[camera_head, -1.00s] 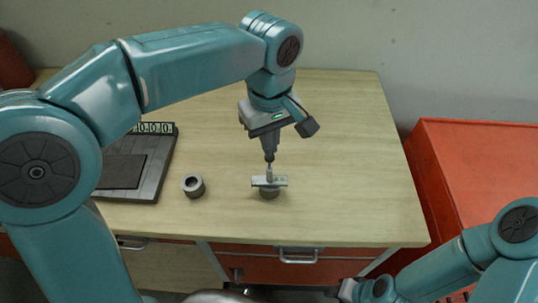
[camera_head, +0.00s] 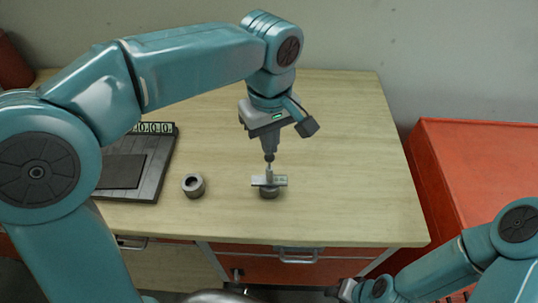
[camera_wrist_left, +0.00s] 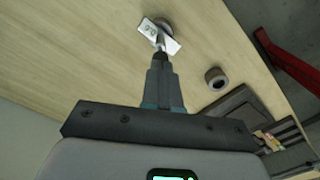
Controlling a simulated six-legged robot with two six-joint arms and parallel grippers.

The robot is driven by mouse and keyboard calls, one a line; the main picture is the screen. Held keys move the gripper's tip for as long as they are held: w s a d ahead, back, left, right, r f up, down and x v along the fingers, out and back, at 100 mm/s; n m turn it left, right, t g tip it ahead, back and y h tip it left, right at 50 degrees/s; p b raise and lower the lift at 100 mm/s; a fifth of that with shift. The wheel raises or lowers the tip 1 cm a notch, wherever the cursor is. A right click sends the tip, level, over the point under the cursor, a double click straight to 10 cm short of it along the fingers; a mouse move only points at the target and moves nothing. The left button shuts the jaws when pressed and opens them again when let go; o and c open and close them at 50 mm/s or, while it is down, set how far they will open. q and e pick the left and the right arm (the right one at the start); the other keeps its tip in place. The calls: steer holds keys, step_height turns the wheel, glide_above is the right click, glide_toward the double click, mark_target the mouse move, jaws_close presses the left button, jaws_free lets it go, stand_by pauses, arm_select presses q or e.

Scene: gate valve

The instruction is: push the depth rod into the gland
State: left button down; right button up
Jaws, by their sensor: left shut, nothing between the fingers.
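The depth rod (camera_head: 269,172) stands upright through a flat pale crossbar (camera_head: 279,181) on top of a short grey round part, which looks like the gland (camera_head: 269,193). In the left wrist view the rod (camera_wrist_left: 160,41), the crossbar (camera_wrist_left: 171,44) and the round part (camera_wrist_left: 166,25) show beyond my fingertips. My left gripper (camera_head: 269,157) is shut and empty, pointing down right above the rod's top end. I cannot tell whether the tips touch it. My right gripper (camera_head: 342,290) is low at the bottom edge, below the bench front; its jaws are too small to read.
A grey ring (camera_head: 193,186) stands on the wooden bench (camera_head: 345,150) to the left. A dark tray (camera_head: 148,182) lies farther left, partly behind my left arm. A red cabinet (camera_head: 480,170) stands right of the bench. The bench's right side is clear.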

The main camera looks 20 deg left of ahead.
arm_select(q)
steer(key=shift+f+b, duration=1.5)
steer(key=shift+f, duration=0.45)
stand_by(1.0)
steer(key=shift+r+p, duration=0.7)
steer(key=shift+p, duration=0.15)
steer(key=shift+r+p, duration=2.05)
steer(key=shift+r, duration=0.3)
steer(key=shift+f, duration=0.1)
